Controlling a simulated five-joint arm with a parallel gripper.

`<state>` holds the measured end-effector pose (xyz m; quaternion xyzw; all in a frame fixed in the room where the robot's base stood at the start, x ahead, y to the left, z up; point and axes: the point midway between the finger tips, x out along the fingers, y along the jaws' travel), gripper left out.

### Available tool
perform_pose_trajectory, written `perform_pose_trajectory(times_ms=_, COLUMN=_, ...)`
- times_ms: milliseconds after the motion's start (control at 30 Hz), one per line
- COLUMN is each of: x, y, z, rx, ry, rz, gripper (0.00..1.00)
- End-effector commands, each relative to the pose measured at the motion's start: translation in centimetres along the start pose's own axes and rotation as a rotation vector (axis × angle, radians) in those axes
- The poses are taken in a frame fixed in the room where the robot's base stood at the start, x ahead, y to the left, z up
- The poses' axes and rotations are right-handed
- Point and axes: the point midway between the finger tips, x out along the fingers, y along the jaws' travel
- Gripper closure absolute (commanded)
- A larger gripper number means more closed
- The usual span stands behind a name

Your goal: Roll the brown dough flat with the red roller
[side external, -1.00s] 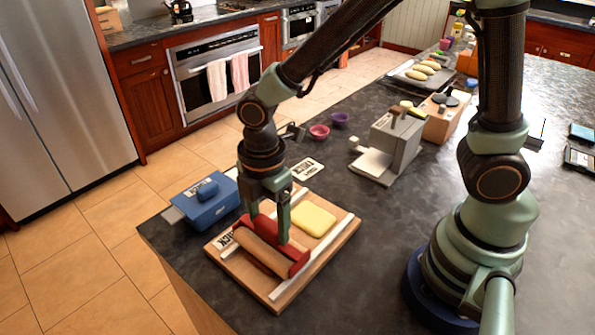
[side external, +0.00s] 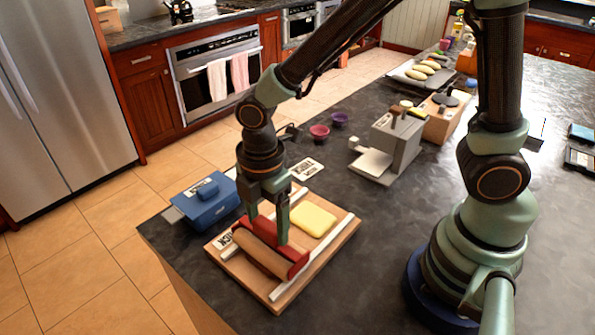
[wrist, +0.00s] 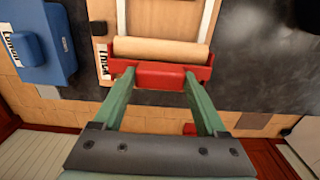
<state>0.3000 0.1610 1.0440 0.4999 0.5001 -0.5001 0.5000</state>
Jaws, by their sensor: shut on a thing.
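The red roller (side external: 268,250), a red frame around a tan cylinder, rests across the near-left part of a wooden board (side external: 333,247) with two pale rails. My gripper (side external: 266,230) is shut on its red grip from above. In the wrist view the fingers of my gripper (wrist: 160,78) flank the red grip, with the tan cylinder (wrist: 160,52) of the roller beyond. A flat, rounded yellow slab (side external: 313,219) lies on the board behind the roller, apart from it. It looks yellow; I see no brown dough. Anything under the roller is hidden.
A blue lidded box (side external: 208,207) stands close left of the board. A grey press-like device (side external: 393,147), a pink bowl (side external: 319,132) and a purple bowl (side external: 340,119) stand further back. The dark counter (side external: 365,285) right of the board is clear.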

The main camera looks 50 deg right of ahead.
Motion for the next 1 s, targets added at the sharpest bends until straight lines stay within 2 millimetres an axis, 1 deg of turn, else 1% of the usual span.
perform_pose_trajectory(times_ms=800, x=0.1, y=0.0, z=-1.5, rx=0.000, ry=0.001, rz=0.001, gripper=0.81)
perform_pose_trajectory(times_ms=1000, x=0.1, y=0.0, z=-1.6, rx=0.001, ry=0.001, rz=0.001, gripper=0.81)
